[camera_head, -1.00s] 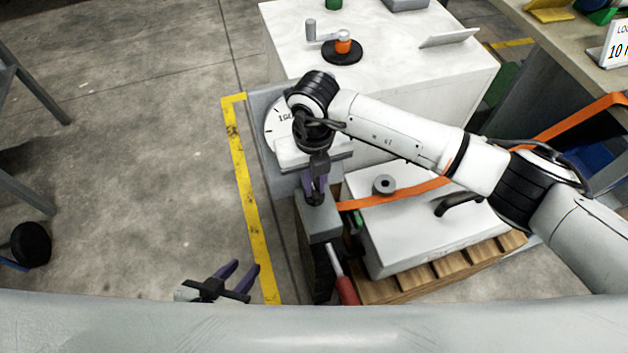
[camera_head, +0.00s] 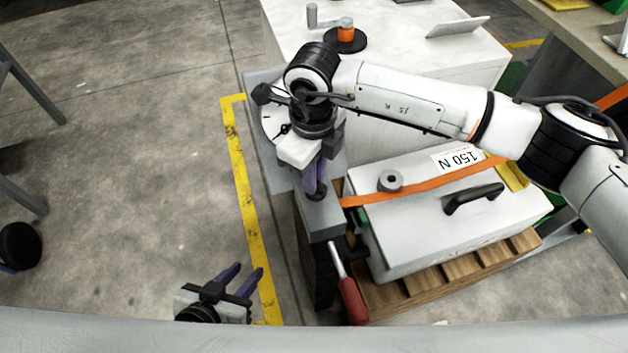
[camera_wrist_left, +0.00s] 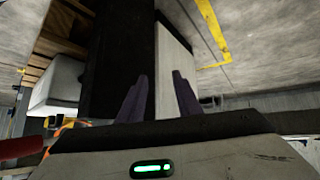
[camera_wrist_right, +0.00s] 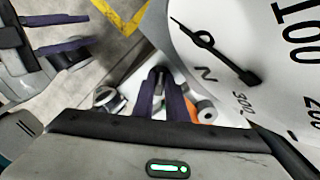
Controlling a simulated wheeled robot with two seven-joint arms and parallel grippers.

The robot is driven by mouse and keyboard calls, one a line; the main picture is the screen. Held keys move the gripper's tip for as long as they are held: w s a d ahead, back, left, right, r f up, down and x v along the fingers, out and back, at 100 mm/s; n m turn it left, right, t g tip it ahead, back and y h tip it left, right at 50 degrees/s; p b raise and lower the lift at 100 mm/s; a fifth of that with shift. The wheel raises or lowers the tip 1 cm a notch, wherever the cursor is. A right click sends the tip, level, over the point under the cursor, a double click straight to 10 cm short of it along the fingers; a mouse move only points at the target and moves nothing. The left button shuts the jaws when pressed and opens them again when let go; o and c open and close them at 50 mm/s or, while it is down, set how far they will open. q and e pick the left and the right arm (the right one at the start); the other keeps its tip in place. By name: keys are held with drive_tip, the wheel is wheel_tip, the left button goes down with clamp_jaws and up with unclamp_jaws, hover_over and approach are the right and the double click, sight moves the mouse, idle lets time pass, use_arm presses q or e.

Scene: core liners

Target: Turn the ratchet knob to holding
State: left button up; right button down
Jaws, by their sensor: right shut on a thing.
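The ratchet is a grey block (camera_head: 320,222) on a dark post, beside the strapped box. My right gripper (camera_head: 315,190) points down onto the top of this block, its purple fingers close together. It is shut on the small dark knob there, which the fingers mostly hide; I cannot read the knob's setting. In the right wrist view the fingers (camera_wrist_right: 160,88) nearly meet. A lever with a red handle (camera_head: 352,298) slopes down from the block's front. My left gripper (camera_head: 243,280) is open and empty, low and left of the post; its fingers are apart in the left wrist view (camera_wrist_left: 160,95).
A round dial gauge (camera_head: 270,127) stands behind the right gripper; its needle shows in the right wrist view. An orange strap (camera_head: 415,188) crosses a white box (camera_head: 400,240) labelled 150 N on a pallet (camera_head: 440,282). A white cabinet (camera_head: 420,90) stands behind.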

drive_tip(key=n+b, duration=0.2)
drive_tip(key=shift+f+n, duration=0.15)
drive_tip(key=shift+n, duration=0.25)
drive_tip(key=shift+n+b, duration=0.5)
drive_tip(key=shift+b, duration=0.05)
drive_tip(key=n+b, duration=0.2)
drive_tip(key=shift+s+a+n, duration=0.1)
drive_tip(key=shift+n, duration=0.2)
drive_tip(key=shift+n+b, duration=0.8)
drive_tip(key=shift+n, duration=0.2)
use_arm(q)
drive_tip(key=shift+n, duration=0.3)
drive_tip(key=shift+d+f+b, duration=0.2)
drive_tip(key=shift+f+b, duration=0.25)
drive_tip(key=shift+f, duration=1.75)
use_arm(e)
drive_tip(key=shift+s+r+n, duration=0.1)
drive_tip(key=shift+r+n, duration=0.1)
drive_tip(key=shift+n, duration=0.5)
use_arm(q)
drive_tip(key=shift+r, duration=0.15)
use_arm(e)
drive_tip(key=c, duration=1.8)
unclamp_jaws()
use_arm(q)
drive_tip(key=shift+s, duration=0.1)
use_arm(e)
drive_tip(key=shift+o, duration=0.2)
